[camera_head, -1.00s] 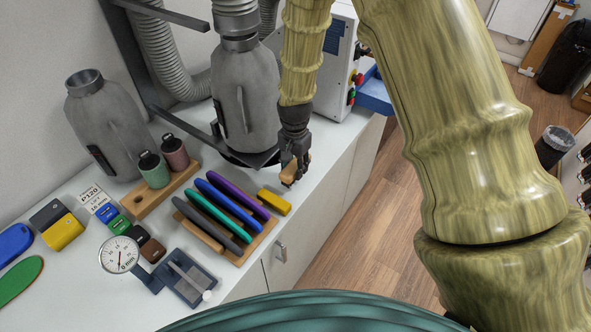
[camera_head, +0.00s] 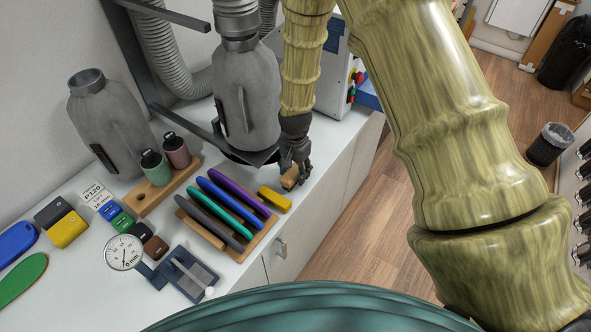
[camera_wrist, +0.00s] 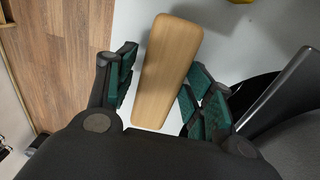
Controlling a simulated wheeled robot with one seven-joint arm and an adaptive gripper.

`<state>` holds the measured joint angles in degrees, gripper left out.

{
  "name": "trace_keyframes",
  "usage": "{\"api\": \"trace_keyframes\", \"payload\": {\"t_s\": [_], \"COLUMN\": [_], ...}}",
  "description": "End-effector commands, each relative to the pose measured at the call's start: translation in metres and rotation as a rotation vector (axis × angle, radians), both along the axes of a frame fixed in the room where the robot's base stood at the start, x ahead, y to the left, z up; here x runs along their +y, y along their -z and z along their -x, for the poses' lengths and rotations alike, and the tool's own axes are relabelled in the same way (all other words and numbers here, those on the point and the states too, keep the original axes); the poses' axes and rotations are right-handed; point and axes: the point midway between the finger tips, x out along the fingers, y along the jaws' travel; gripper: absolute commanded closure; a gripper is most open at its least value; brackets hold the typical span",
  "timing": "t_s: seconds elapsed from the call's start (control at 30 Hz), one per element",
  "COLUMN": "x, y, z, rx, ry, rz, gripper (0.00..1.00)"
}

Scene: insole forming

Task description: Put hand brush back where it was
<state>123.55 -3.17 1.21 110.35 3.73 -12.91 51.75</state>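A plain wooden block, which I take to be the hand brush (camera_wrist: 167,70), lies lengthwise between my gripper's fingers in the wrist view. In the head view the brush (camera_head: 290,178) shows as a small wooden piece under my gripper (camera_head: 294,168), at the counter's front edge. In the wrist view my gripper (camera_wrist: 158,95) has its green-padded fingers spread to both sides of the brush. A narrow gap shows at the left pad; the right pad is close to the brush or touching it. Bristles are hidden.
A yellow block (camera_head: 274,199) lies close by on the white counter. A wooden rack (camera_head: 243,251) holds several coloured bars to the left. A grey canister (camera_head: 247,100) stands behind my gripper. A control box (camera_head: 335,80) stands at the back. The floor (camera_head: 360,200) lies beyond the counter edge.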

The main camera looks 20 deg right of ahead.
Motion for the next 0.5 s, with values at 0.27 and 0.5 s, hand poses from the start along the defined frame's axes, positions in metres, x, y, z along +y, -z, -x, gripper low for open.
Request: {"api": "trace_keyframes", "payload": {"t_s": [0.27, 0.5], "x": [0.0005, 0.0006], "y": [-0.0004, -0.0092], "z": [-0.0002, -0.001], "rx": [0.0, -0.003], "ry": [-0.001, -0.001], "rz": [0.0, 0.0], "gripper": [0.41, 0.41]}}
